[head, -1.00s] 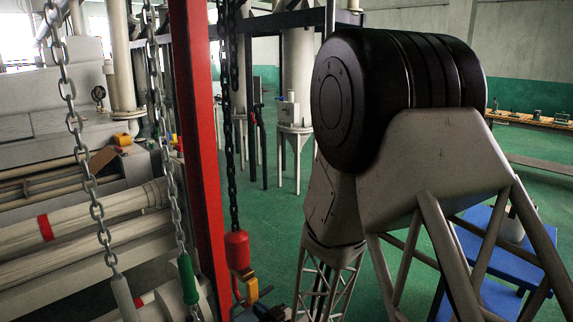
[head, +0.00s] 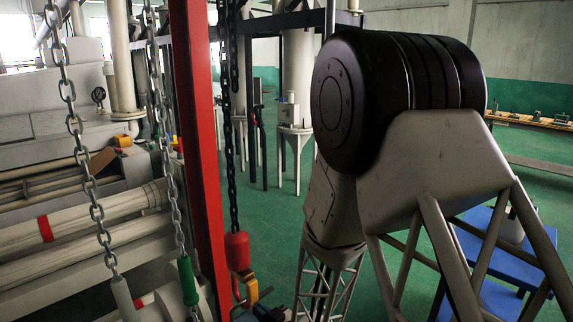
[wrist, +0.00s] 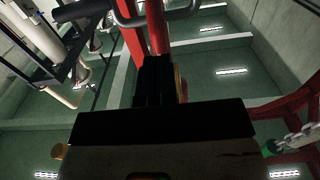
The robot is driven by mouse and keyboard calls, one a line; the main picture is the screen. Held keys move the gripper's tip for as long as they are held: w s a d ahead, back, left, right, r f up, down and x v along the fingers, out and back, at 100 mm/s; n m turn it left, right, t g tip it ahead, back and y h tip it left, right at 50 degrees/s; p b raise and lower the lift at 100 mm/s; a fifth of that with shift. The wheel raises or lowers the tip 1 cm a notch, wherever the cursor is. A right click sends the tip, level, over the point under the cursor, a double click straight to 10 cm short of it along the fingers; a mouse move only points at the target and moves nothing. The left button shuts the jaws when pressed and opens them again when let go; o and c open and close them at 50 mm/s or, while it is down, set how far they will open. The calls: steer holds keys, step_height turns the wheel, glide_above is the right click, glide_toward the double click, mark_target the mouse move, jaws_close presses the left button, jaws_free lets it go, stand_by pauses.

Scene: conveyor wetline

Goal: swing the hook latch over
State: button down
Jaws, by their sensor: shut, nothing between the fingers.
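In the head view, a red block (head: 237,252) hangs on a dark chain, with a yellow piece (head: 249,288) below it. I take these for the hook and its latch, but the shape of the latch is not clear. My gripper (wrist: 158,70) shows in the wrist view as dark fingers shut together, with nothing held. A red cylinder (wrist: 157,28) and a curved grey bar (wrist: 130,20) are just beyond the fingertips. An orange edge (wrist: 181,82) shows beside the fingers, partly hidden. I cannot tell whether the fingers touch any of these.
A red upright post (head: 200,150) stands just left of the dark chain. Silver chains (head: 82,150) hang further left, one ending in a green sleeve (head: 188,280). Pale rollers (head: 90,225) fill the lower left. A blue platform (head: 505,245) stands at right. Green floor lies between.

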mark_target(254, 292)
steer(key=shift+r, duration=1.5)
stand_by(0.9)
steer(key=shift+s+d+r, duration=0.2)
steer(key=shift+d+r, duration=0.05)
steer(key=shift+r, duration=0.5)
steer(key=shift+s+d+r, duration=0.2)
steer(key=shift+r, duration=0.55)
stand_by(0.5)
steer(key=v, duration=0.7)
stand_by(0.8)
steer(key=shift+d+r, duration=0.1)
steer(key=shift+r, duration=0.05)
